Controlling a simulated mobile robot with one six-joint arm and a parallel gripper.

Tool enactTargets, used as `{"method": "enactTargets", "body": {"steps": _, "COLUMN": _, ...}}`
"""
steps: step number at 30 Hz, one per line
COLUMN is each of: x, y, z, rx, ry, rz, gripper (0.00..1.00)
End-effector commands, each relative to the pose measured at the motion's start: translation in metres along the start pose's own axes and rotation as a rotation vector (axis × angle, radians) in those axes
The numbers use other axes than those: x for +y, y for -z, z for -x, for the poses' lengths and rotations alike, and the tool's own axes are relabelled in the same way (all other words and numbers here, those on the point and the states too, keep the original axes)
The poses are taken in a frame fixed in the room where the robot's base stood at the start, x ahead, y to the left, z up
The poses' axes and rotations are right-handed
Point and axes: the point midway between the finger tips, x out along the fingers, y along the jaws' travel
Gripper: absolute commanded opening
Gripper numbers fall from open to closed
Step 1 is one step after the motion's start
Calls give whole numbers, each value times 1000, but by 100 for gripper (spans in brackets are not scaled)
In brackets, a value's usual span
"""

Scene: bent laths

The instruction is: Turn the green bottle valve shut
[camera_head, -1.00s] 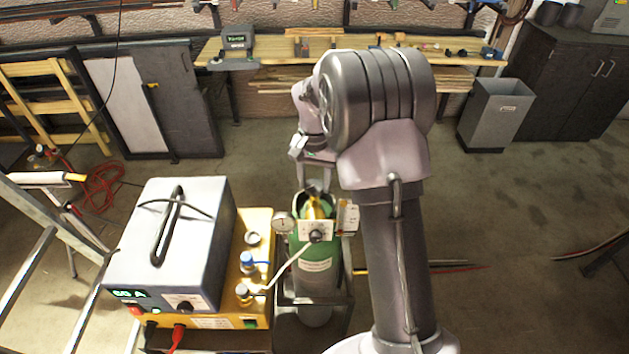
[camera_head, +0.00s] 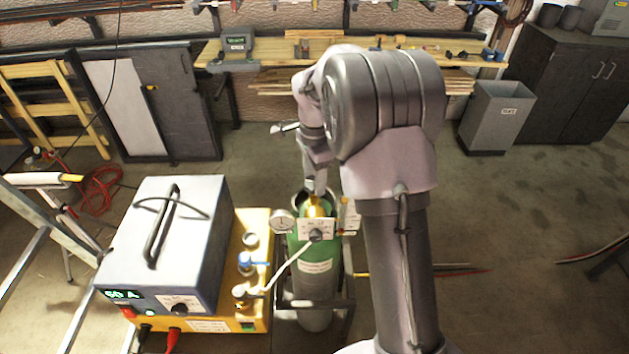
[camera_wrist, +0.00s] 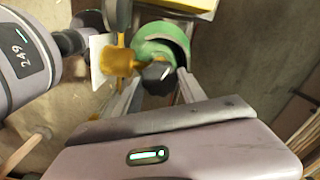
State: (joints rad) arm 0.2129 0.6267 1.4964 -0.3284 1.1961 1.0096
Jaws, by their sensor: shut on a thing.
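The green bottle (camera_head: 318,250) stands upright in a dark trolley frame (camera_head: 349,293), with a yellow brass valve (camera_head: 318,209) at its top. In the wrist view the bottle's green top (camera_wrist: 153,50) shows with the brass valve body (camera_wrist: 118,62) and a black valve knob (camera_wrist: 158,78). My gripper (camera_head: 316,188) reaches down onto the valve from above. In the wrist view my gripper (camera_wrist: 160,84) has its fingers on either side of the black knob, shut on it. In the head view the knob is hidden behind my gripper and the bottle's collar.
A pressure gauge (camera_head: 283,221) and a white card (camera_head: 317,229) with a dark knob sit at the bottle's front. A pale hose runs to the yellow welding unit (camera_head: 200,322) at left. A grey bin (camera_head: 497,118) and workbench (camera_head: 290,52) stand behind. Floor at right is mostly clear.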

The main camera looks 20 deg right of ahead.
Motion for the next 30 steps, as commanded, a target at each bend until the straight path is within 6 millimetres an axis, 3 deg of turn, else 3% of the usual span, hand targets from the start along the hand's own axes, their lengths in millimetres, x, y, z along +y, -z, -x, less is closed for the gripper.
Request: {"method": "enactTargets", "body": {"steps": 30, "x": 0, "y": 0, "z": -1, "rx": 0, "ry": 2, "rz": -937, "gripper": 8}}
